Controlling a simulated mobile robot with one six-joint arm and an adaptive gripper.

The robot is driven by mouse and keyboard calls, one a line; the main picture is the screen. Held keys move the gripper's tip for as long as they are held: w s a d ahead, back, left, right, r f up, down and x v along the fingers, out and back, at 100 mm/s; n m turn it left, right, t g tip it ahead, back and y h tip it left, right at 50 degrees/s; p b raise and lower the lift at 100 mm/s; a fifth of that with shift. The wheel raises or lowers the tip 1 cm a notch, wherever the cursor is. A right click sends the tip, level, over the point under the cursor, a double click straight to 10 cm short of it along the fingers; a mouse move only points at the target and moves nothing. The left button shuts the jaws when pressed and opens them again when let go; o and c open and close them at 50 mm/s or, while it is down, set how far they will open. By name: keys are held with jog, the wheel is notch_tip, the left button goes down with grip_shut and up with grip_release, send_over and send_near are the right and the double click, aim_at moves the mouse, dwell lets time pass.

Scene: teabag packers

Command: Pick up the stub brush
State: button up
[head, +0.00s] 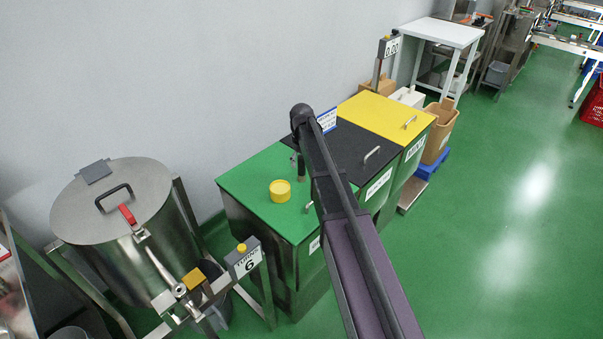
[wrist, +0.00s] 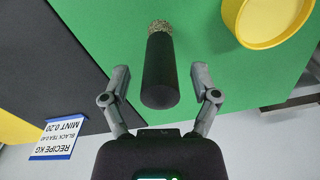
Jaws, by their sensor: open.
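The stub brush (wrist: 161,70) has a short, thick dark handle and pale bristles at its far end. In the wrist view it is over the green lid (wrist: 100,25), its handle end toward my camera. My gripper (wrist: 160,76) is open, with one finger on each side of the handle and a visible gap on both sides. In the head view a small dark upright shape, apparently the brush (head: 301,172), shows at the edge of the green lid beside my arm. My arm and gripper partly hide that area.
A yellow round tub (head: 280,191) sits on the green lid, close to the brush. Black (head: 345,148) and yellow (head: 385,113) lidded bins adjoin it. A recipe sign (wrist: 57,138) stands near the black lid. A steel vat (head: 110,235) stands left. Green floor is clear at right.

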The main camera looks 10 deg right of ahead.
jog(key=shift+f+b, duration=0.65)
jog(key=shift+f, duration=0.3)
grip_shut()
